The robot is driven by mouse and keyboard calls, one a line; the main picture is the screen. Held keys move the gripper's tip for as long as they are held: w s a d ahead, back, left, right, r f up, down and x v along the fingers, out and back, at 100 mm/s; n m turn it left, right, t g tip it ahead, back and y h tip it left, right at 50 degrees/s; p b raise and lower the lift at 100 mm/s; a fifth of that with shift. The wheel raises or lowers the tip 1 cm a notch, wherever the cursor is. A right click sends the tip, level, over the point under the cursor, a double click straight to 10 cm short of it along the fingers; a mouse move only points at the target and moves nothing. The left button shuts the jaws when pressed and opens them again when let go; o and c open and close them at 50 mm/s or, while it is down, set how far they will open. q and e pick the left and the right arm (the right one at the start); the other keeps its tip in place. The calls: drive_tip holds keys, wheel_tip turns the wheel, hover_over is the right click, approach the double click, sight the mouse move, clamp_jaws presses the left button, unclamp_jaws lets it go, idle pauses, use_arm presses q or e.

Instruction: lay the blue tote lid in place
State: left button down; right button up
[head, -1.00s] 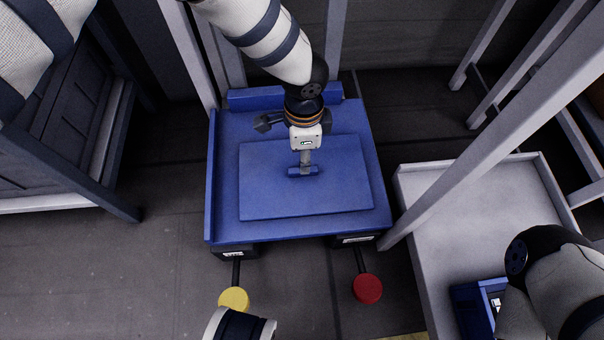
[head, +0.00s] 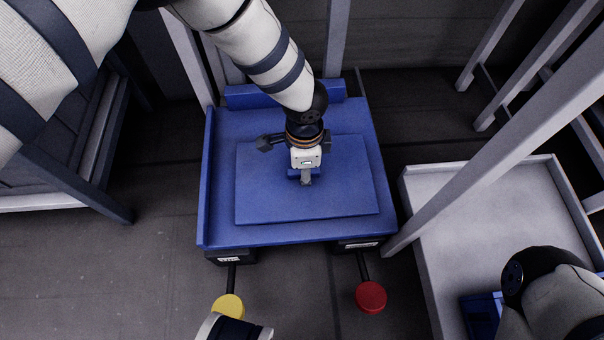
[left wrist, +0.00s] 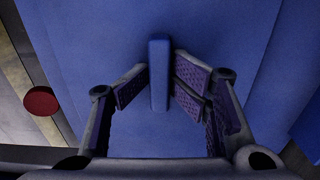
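The blue tote lid (head: 270,200) lies flat on a blue raised-edge platform (head: 222,135), with a bar handle (head: 294,174) at its middle. My left gripper (head: 306,183) is over the lid at the handle and partly hides it. In the left wrist view, the handle (left wrist: 159,75) stands between the two fingers of the left gripper (left wrist: 162,72). The fingers are apart, with a small gap visible on the right; contact on the left is unclear. A blue box (head: 480,308), perhaps the tote, is partly visible at the lower right. My right gripper is not in view.
A yellow knob (head: 228,306) and a red knob (head: 371,296) stick out in front of the platform. A pale low-rimmed table (head: 440,200) is at the right, behind a grey slanted post (head: 470,165). A dark cabinet (head: 75,170) stands at the left.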

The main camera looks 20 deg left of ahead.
use_arm(q)
drive_tip(key=shift+a+f, duration=0.15)
drive_tip(key=shift+f, duration=0.05)
drive_tip(key=shift+r+p, duration=2.15)
drive_tip(key=shift+r, duration=1.4)
